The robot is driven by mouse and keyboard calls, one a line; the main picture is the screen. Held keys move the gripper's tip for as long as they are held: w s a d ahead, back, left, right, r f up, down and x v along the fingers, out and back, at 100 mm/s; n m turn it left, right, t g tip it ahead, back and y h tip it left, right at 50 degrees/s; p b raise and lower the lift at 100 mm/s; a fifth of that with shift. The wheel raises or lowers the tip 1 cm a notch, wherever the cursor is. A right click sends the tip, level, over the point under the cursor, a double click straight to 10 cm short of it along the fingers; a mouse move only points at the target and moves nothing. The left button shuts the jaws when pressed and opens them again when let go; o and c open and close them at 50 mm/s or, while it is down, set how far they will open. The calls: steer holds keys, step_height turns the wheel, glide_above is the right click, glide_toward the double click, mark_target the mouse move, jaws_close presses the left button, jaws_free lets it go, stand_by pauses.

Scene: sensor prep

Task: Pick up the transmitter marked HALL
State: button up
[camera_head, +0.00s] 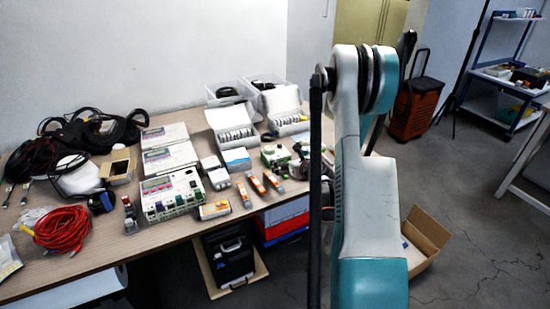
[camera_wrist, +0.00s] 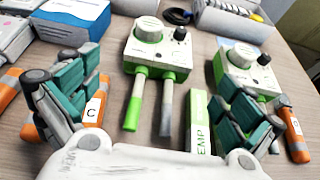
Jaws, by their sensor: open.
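No label reading HALL is legible in either view. In the wrist view, my gripper (camera_wrist: 160,85) is open, with its teal-and-grey fingers spread wide and nothing held between them. Between and beyond the fingers stands a white-and-green box with knobs (camera_wrist: 157,48) and two prongs toward me. A green-and-white stick (camera_wrist: 200,125), its lettering partly readable as "EMP", lies near the right finger. An orange piece marked C (camera_wrist: 93,108) is partly behind the left finger. Another orange piece marked D (camera_wrist: 294,130) is beside the right finger. In the head view, my arm hides most of the gripper.
A second knobbed box (camera_wrist: 245,68) stands behind the right finger. In the head view, several orange-and-white pieces (camera_head: 243,194) lie near the front edge of the table (camera_head: 120,250). White open boxes (camera_head: 235,136), a multi-port unit (camera_head: 172,196) and red cable (camera_head: 62,230) crowd it.

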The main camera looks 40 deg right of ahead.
mark_target(277, 154)
steer(key=p+x, duration=0.1)
steer(key=x, duration=0.5)
steer(key=shift+a, duration=0.1)
steer(key=shift+b+x, duration=1.4)
steer(key=shift+x, duration=1.5)
steer(key=c, duration=1.2)
